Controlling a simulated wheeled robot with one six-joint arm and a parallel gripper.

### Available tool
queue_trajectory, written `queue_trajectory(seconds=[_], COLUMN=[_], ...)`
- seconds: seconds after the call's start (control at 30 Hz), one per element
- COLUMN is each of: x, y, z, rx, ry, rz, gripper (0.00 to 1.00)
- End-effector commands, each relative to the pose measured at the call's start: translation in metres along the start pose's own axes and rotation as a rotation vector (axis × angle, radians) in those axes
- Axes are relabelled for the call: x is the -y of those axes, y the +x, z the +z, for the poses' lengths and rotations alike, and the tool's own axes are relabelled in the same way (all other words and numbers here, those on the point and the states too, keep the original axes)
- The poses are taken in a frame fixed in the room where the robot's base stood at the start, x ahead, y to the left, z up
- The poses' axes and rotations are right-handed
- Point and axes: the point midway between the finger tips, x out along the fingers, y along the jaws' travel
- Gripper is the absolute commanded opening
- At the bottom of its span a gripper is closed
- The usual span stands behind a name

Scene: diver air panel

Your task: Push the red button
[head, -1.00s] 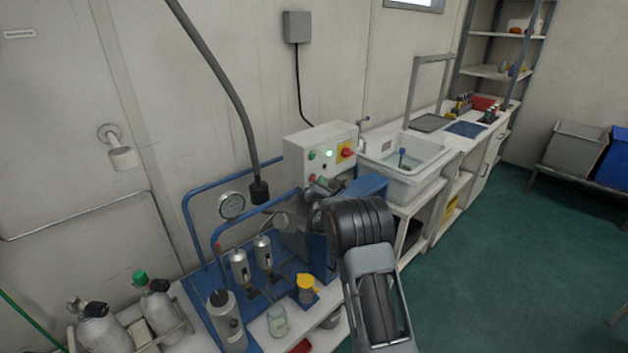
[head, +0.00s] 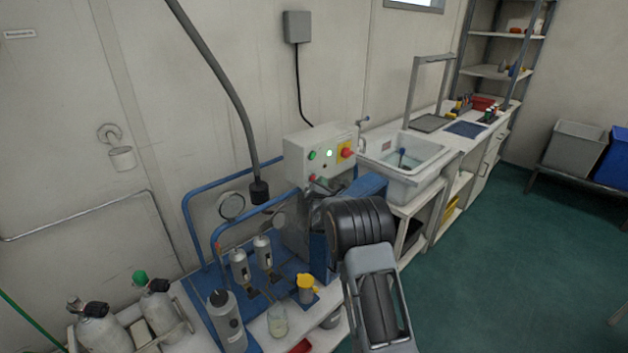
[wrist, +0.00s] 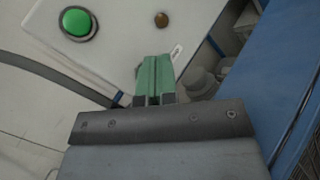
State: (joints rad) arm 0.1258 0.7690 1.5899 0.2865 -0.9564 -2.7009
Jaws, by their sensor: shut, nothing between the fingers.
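The red button (head: 312,178) is a small round button low on the front of the white control box (head: 304,144), below a green button (head: 312,155). In the wrist view the box face shows the green button (wrist: 77,22) at upper left and a small brown round part (wrist: 161,19) at the top. No red button shows there; my fingers cover part of the face. My gripper (wrist: 155,80) is shut and empty, its green fingertips at the lower part of the box face. I cannot tell if they touch it. In the head view my arm mostly hides the gripper.
A red knob on a yellow plate (head: 346,151) sits right of a lit green lamp (head: 329,153). Blue rails (head: 187,215), a hanging dark hose (head: 235,100) and grey cylinders (head: 226,318) stand left of my arm. A white sink (head: 395,178) is at right.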

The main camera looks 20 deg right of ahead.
Motion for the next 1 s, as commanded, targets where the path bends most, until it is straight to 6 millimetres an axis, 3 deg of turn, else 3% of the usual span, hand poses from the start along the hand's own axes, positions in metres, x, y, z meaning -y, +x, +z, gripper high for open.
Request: queue_trajectory(seconds=[1.0], x=[-0.0046], y=[0.0059], z=[-0.0047], rx=[0.0], ry=[0.0], rz=[0.0], gripper=[0.0])
